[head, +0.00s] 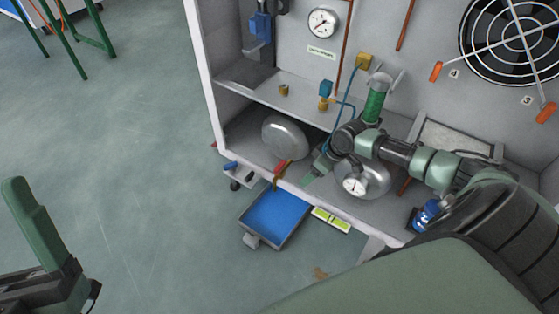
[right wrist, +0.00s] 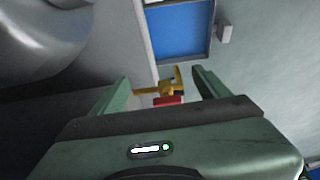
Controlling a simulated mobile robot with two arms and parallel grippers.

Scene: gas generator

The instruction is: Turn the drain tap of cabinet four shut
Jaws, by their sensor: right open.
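A brass tap with a red handle (head: 281,168) sits low at the cabinet's front edge, between a round metal vessel and a blue tray. The tap (right wrist: 168,100) also shows in the right wrist view, its red part nearest the gripper body. My right gripper (right wrist: 160,78) is open, with one finger on each side of the tap and visible gaps to both. In the head view my right gripper (head: 312,172) reaches down just right of the tap. My left gripper (head: 45,235) is at the lower left, far from the cabinet; only one finger shows clearly.
The open cabinet (head: 204,75) holds gauges, pipes and a shelf. A blue-bottomed tray (head: 275,217) is below the tap.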

